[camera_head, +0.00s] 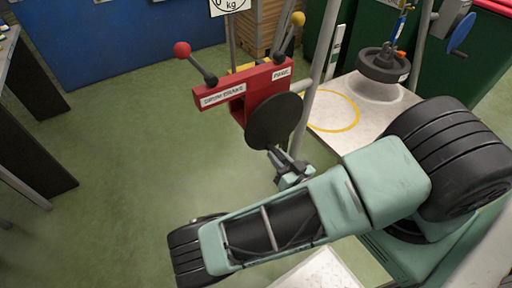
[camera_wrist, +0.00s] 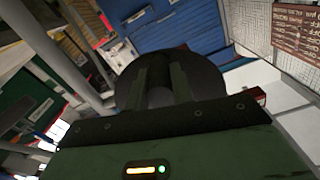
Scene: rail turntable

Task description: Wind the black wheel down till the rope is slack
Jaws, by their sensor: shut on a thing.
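The black wheel (camera_head: 274,121) is a round disc on the front of a red control box (camera_head: 245,88). My gripper (camera_head: 276,156) reaches up to the wheel's lower edge from below. In the wrist view the black wheel (camera_wrist: 208,80) fills the middle, behind my gripper's two fingers (camera_wrist: 160,85). The fingers are shut on a dark part of the wheel between them, probably its handle; its shape is hard to make out. A dark round weight (camera_head: 384,65) is at the upper right with an orange and blue fitting above it. I cannot tell the rope's tension.
The box has a red-knobbed lever (camera_head: 182,50) at left and a yellow-knobbed lever (camera_head: 297,20) at right. A grey post (camera_head: 318,70) stands close behind it. A blue wheel (camera_head: 461,33) is at far right. Open green floor (camera_head: 120,130) lies to the left.

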